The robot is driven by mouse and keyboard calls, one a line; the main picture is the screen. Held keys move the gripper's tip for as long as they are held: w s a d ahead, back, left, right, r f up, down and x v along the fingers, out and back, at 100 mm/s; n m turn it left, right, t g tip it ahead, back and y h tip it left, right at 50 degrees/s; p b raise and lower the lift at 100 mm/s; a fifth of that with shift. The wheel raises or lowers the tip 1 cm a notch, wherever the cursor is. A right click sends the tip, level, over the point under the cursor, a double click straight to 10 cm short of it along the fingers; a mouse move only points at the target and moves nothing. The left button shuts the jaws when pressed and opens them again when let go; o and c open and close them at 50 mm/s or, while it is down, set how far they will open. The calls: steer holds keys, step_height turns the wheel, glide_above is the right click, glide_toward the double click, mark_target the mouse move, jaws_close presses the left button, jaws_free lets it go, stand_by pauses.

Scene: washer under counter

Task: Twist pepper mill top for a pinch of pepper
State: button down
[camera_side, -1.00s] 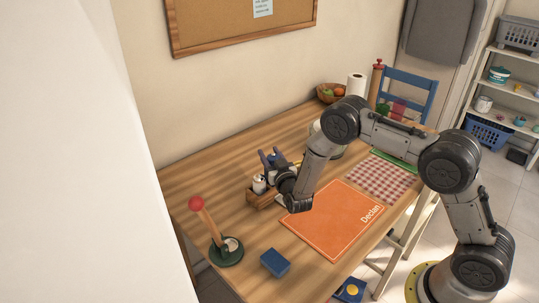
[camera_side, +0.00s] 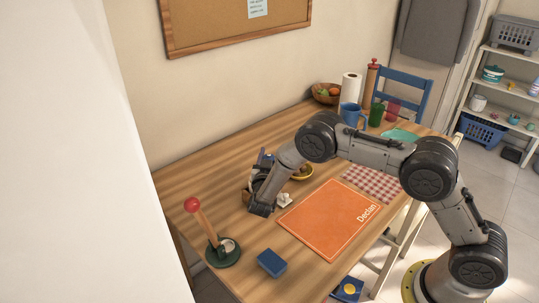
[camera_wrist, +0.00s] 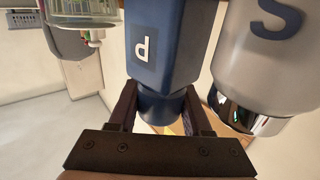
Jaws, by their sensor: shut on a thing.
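In the wrist view a dark blue pepper mill (camera_wrist: 165,65) with a white letter label, seen upside down, stands between the fingers. My gripper (camera_wrist: 160,108) is shut on its narrower blue end part, one finger on each side. In the side view my gripper (camera_side: 264,166) is at the wooden caddy (camera_side: 247,196) on the table, and the arm mostly hides the caddy and the mill.
A grey shaker with an S (camera_wrist: 265,60) and chrome cap is close beside the mill. An orange placemat (camera_side: 328,218), a blue box (camera_side: 271,263) and a red-knobbed stick on a green base (camera_side: 207,230) are nearby.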

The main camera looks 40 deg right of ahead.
steer(key=shift+c, duration=1.6)
jaws_free()
steer(key=v, duration=1.3)
steer(key=shift+s+a, duration=0.25)
steer(key=shift+a, duration=0.05)
steer(key=shift+r, duration=0.1)
